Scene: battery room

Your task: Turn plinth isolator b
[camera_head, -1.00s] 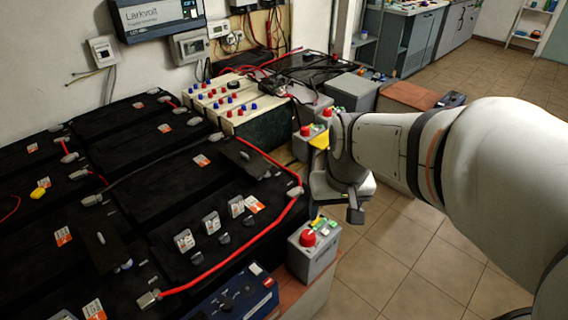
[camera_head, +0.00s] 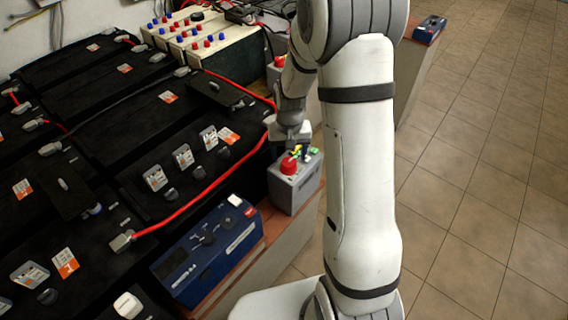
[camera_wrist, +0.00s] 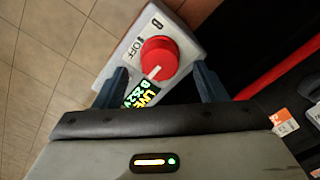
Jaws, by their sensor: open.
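A grey isolator box (camera_head: 293,184) with a red round knob (camera_head: 288,166) stands on the ledge in the head view. In the wrist view the same red knob (camera_wrist: 159,57) has a white mark pointing toward a small lit display (camera_wrist: 140,95) that appears to read LIVE. The word OFF (camera_wrist: 134,48) is printed beside the knob.
A blue device (camera_head: 208,252) stands beside the isolator on the ledge. Black batteries with red cables (camera_head: 197,197) fill the left. Another isolator with a red knob (camera_head: 279,61) stands farther back, partly behind my arm. The tiled floor (camera_head: 480,180) at right is clear.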

